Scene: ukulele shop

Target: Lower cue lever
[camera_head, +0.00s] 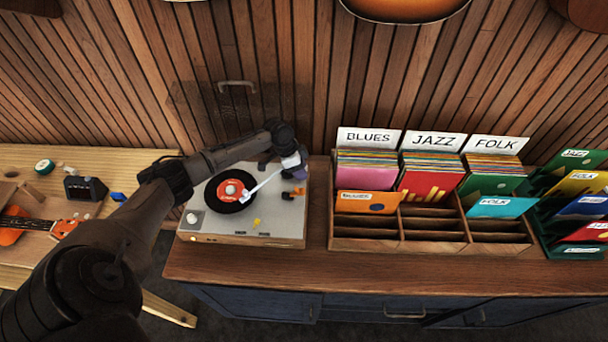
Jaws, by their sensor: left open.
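The turntable (207,226) stands on the wooden counter, with a black record with a red label (232,190) on its platter. Its white tonearm (262,187) reaches from the back right corner over the record. Whether the stylus touches the record is too small to tell. A small orange part (299,191), perhaps the cue lever, shows just in front of the tonearm's base. My left gripper (283,164) is open over the tonearm's base, just behind the orange part. It partly hides that corner, and I cannot tell whether it touches anything. My right gripper is out of view.
A wooden record crate (367,246) with Blues, Jazz and Folk dividers stands right of the turntable. A green rack of sleeves (575,200) is at the far right. A clear raised panel with a handle (237,86) shows behind. A workbench (100,160) holds a ukulele (20,225).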

